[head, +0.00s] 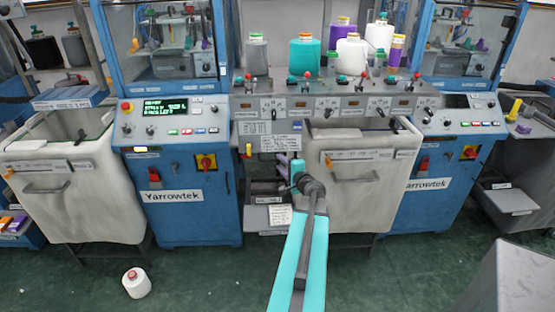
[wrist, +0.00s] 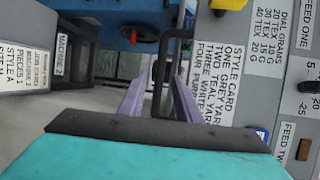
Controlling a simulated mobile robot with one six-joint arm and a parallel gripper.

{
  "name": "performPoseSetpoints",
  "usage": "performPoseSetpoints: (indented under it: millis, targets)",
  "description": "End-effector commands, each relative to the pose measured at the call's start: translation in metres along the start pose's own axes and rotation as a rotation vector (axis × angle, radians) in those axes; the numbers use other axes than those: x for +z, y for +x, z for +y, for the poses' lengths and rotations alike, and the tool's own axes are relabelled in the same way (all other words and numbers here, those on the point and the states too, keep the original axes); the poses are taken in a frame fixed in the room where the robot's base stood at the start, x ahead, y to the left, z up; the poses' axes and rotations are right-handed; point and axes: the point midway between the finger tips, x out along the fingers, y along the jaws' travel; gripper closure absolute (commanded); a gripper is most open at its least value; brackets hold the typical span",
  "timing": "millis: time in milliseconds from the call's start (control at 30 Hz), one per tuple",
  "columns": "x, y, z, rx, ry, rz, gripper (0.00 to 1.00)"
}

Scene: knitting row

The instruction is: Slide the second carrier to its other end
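I cannot make out for certain which part is the second carrier. Small red-knobbed levers stand along the grey feed panel (head: 335,108) in the head view; one is a red-knobbed lever (head: 292,83) left of centre. My gripper (head: 283,163) is at the end of my teal arm, below that panel and in front of the gap beside the blue machine. In the wrist view my gripper (wrist: 161,80) shows two lilac fingers spread apart with nothing held between them. A style card (wrist: 222,85) on the grey panel is close to the right finger.
Yarn cones, including a teal cone (head: 304,55), stand above the panel. Blue Yarrowtek machines (head: 185,205) flank it. A pale bin (head: 357,200) stands right of my gripper, another bin (head: 75,195) at left. A white cone (head: 137,283) is on the open green floor.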

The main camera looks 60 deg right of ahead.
Motion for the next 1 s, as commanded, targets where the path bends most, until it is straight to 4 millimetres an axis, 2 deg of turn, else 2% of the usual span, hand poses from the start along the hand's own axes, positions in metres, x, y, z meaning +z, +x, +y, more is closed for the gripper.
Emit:
performPoseSetpoints:
  millis: [100, 400, 867, 1000]
  targets:
    - [-0.001, 0.013, -0.001, 0.001, -0.001, -0.001, 0.69]
    - [0.000, 0.035, 0.000, 0.001, 0.000, -0.001, 0.69]
    - [0.001, 0.040, 0.001, 0.000, 0.000, 0.000, 0.69]
    - [0.001, 0.040, 0.000, 0.000, 0.000, -0.001, 0.89]
